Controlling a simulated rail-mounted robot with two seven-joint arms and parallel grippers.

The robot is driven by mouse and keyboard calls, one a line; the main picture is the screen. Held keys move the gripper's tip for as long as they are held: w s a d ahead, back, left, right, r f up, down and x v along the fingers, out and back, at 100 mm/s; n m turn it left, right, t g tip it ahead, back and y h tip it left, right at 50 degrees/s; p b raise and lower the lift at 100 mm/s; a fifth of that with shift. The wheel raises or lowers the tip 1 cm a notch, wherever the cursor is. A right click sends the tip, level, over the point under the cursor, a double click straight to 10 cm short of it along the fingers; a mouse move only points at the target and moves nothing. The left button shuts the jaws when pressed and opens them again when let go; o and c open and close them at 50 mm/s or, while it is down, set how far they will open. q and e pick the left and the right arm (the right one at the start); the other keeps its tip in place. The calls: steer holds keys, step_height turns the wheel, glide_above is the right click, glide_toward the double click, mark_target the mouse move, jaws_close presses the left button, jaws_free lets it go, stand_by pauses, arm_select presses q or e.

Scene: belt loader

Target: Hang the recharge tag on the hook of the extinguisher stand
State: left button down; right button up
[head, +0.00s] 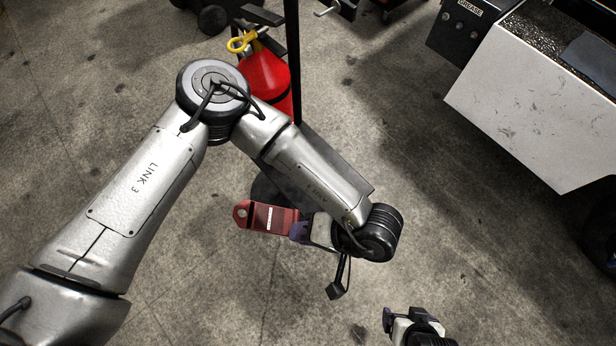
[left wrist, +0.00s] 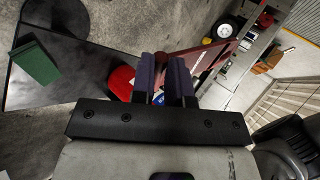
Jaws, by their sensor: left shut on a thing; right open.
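The red recharge tag (head: 267,217), with a hole at its free end and a pale label, is clamped in my left gripper (head: 303,231). It also shows in the left wrist view (left wrist: 203,62), edge close to the dark fingers (left wrist: 168,78). The extinguisher stand has a thin black post (head: 292,55); a red extinguisher (head: 265,75) with a yellow ring is beside it. The extinguisher partly shows in the left wrist view (left wrist: 121,82). The hook cannot be made out; my left arm covers part of the stand. My right gripper (head: 404,325) is open and empty at the bottom edge.
A large grey-white machine (head: 540,105) with a dark control box (head: 468,25) fills the upper right. A dark plate (left wrist: 75,75) with a green block (left wrist: 36,63) on it shows in the left wrist view.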

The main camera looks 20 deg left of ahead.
arm_select(q)
steer(key=s+d+f+n+g, duration=0.3)
steer(key=s+f+n+g, duration=0.3)
steer(key=s+g, duration=0.15)
steer(key=w+a+r+n+t+h+p, duration=0.1)
steer(key=w+a+n+t+h, duration=0.3)
steer(key=w+n+h, duration=0.85)
steer(key=w+a+r+n+t+h, duration=0.1)
steer(key=w+a+n+t+h, duration=0.25)
steer(key=w+n+h, duration=0.9)
steer(key=w+a+r+n+t+y, duration=0.3)
steer(key=a+r+n+t, duration=0.2)
steer(key=r+n+t, duration=0.3)
steer(key=w+a+r+n+t+y, duration=0.4)
steer(key=r+n+t, duration=0.4)
steer(key=t, duration=0.6)
steer(key=shift+a, duration=0.75)
steer(key=shift+a+h, duration=0.1)
steer(key=shift+h, duration=0.4)
